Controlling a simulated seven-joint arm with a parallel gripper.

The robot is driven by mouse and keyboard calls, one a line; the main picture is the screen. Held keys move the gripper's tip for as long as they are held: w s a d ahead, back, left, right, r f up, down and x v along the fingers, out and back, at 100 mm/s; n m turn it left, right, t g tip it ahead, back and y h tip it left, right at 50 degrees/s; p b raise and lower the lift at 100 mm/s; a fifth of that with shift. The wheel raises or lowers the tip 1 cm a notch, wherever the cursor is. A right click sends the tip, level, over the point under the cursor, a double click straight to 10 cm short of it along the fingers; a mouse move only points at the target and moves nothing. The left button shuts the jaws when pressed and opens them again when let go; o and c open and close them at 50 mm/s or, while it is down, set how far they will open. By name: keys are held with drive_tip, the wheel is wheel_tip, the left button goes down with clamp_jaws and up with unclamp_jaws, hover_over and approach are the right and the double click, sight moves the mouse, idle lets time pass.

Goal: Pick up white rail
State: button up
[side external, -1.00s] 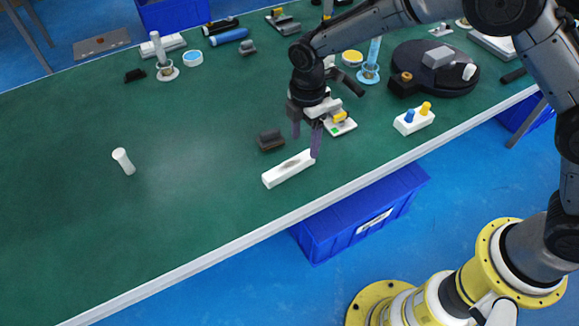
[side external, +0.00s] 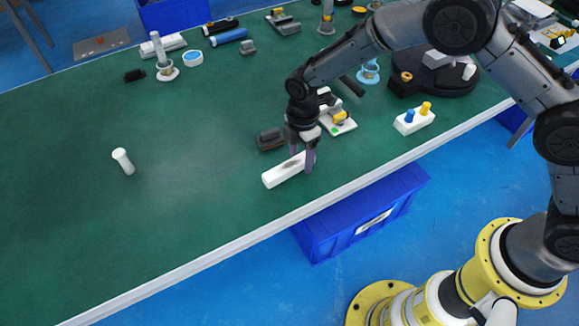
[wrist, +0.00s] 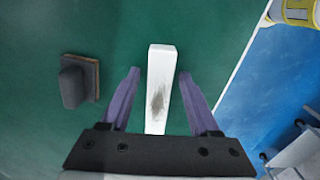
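The white rail (side external: 282,172) is a long white bar with a grey smudge on top. It lies flat on the green table near its front edge. In the wrist view the rail (wrist: 160,70) runs lengthwise between the two purple fingers of my gripper (wrist: 157,82), with a gap on each side. My gripper (side external: 304,160) is open and low over the rail's right end in the side view. Whether the fingertips touch the table is unclear.
A dark block (side external: 270,139) sits close behind the rail; it shows left of my fingers in the wrist view (wrist: 78,80). A white base with a yellow part (side external: 338,120) stands behind right. The table (side external: 200,220) left of the rail is clear.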

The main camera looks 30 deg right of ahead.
clamp_jaws()
drive_tip(key=shift+r, duration=0.15)
drive_tip(key=shift+r, duration=0.6)
drive_tip(key=s+d+r, duration=0.6)
drive_tip(key=s+r, duration=0.5)
drive_tip(key=s, duration=0.1)
drive_tip(key=shift+s+r, duration=0.3)
drive_tip(key=shift+s, duration=0.05)
